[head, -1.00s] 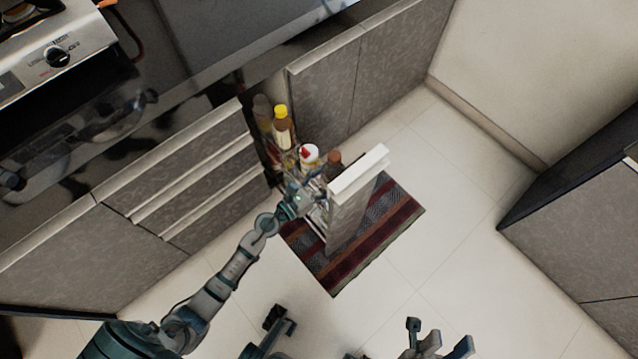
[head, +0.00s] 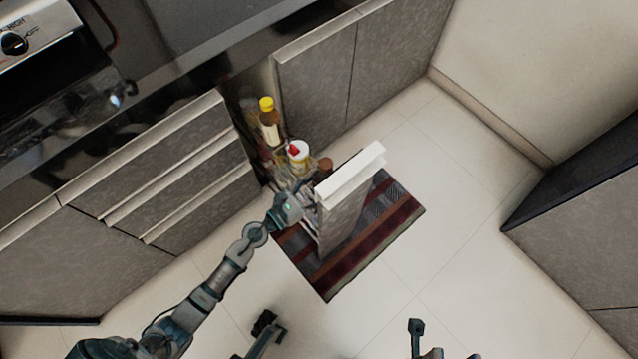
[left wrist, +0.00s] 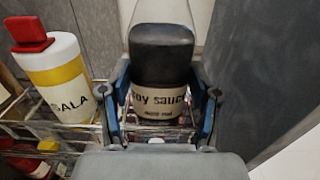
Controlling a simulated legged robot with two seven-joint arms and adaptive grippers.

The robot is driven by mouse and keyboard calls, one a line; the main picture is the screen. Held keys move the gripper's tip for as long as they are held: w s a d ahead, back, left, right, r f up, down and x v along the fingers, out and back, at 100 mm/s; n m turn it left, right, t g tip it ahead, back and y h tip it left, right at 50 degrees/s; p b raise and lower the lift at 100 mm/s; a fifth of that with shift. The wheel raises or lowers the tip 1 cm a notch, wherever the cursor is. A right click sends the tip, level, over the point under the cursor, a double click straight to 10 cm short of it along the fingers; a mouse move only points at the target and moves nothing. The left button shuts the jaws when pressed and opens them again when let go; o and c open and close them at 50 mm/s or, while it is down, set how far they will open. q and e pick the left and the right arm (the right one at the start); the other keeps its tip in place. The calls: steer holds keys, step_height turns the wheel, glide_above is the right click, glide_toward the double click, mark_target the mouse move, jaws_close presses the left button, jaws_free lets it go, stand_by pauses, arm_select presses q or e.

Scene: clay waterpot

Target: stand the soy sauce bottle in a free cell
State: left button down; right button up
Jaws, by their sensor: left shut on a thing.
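The soy sauce bottle (left wrist: 160,92), with a dark top and a pale label, stands between the blue fingers of my left gripper (left wrist: 160,108) in the left wrist view. My left gripper is shut on it. In the head view my left gripper (head: 296,205) is at the near side of the pull-out rack, behind its white-topped front panel. The held bottle is hard to make out there. The wire rack (left wrist: 88,128) shows beside the bottle in the left wrist view. Its cells are largely hidden.
A white bottle with a red cap (left wrist: 62,85) stands left of the held bottle; it also shows in the head view (head: 298,153). A yellow-capped bottle (head: 269,125) stands deeper in. The front panel (head: 343,215) stands over a striped mat (head: 375,250). Floor (head: 470,190) is clear rightward.

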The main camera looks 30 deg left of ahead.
arm_select(q)
steer(key=shift+r, duration=0.15)
steer(key=shift+c, duration=0.9)
jaws_free()
steer(key=shift+s+f, duration=0.1)
steer(key=shift+f, duration=0.1)
steer(key=shift+s+a, duration=0.1)
steer(key=shift+s, duration=0.15)
steer(key=v, duration=1.1)
steer(key=shift+s, duration=0.1)
